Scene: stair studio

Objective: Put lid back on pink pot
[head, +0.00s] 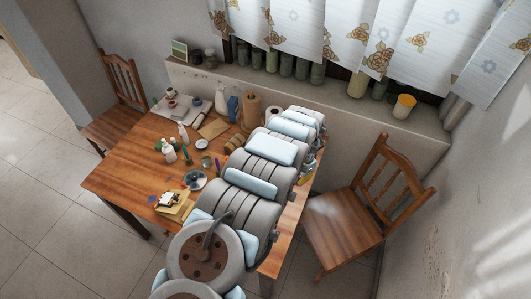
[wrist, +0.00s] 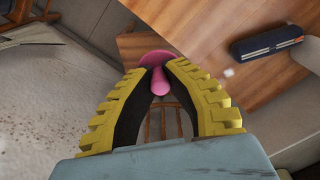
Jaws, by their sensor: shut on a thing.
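My gripper (wrist: 157,80) shows in the wrist view, with its yellow ribbed fingers closed around a pink thing. This is the pink lid (wrist: 158,56), held by its knob between the fingertips. The wooden table (wrist: 205,35) lies beyond the lid in the wrist view, and the lid's rim is close to the table edge in the picture. The pink pot cannot be made out in either view. In the head view my arm stretches over the right part of the table (head: 125,185) and hides my gripper and the lid.
A dark blue case (wrist: 267,42) lies on the table in the wrist view. Bottles, a brown paper roll (head: 251,107) and papers crowd the table's back. A chair (head: 345,225) stands at the right, another (head: 118,100) at the left. Jars line the window ledge (head: 330,110).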

